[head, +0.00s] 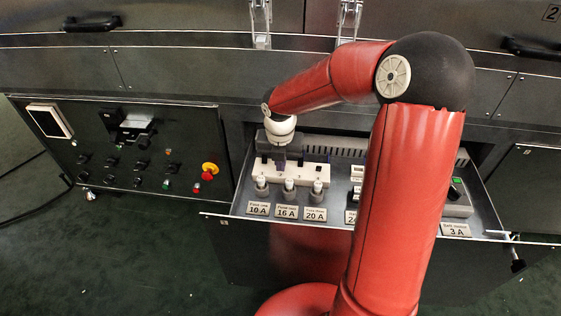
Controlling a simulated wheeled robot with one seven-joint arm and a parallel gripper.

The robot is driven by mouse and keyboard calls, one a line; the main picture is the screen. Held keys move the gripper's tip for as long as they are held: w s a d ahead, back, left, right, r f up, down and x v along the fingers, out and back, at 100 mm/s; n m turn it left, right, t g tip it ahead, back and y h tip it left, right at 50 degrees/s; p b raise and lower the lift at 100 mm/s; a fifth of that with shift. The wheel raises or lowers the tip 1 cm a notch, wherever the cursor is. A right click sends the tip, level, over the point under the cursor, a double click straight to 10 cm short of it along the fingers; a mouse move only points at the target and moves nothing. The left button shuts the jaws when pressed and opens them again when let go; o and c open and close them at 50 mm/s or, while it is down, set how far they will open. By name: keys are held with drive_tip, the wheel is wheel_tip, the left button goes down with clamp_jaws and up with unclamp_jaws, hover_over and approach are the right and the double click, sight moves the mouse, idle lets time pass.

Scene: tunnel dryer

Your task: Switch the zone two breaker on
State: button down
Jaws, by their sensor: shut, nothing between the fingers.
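My gripper (279,164) points down over a white block (309,173) in the open electrical drawer (234,208). The fingers look closed, with the tips at or just above the block's left half; I cannot tell whether they touch it. The block has small dark marks that may be switches. Which one is the zone two breaker, and its lever position, cannot be made out; part of the block is hidden by the gripper. My red arm hides the middle right of the drawer.
A grey unit with a green light (457,181) sits at the drawer's right. A control panel with a red and yellow emergency stop (209,171) is at left.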

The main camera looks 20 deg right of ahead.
drive_tip(key=shift+r, duration=0.1)
drive_tip(key=shift+r+p, duration=0.75)
drive_tip(key=shift+p, duration=0.4)
wheel_tip(320, 180, up, 8)
drive_tip(key=p, duration=0.1)
drive_tip(key=shift+s+a+f+p, duration=0.15)
drive_tip(key=shift+s+p, duration=0.15)
drive_tip(key=shift+p, duration=0.05)
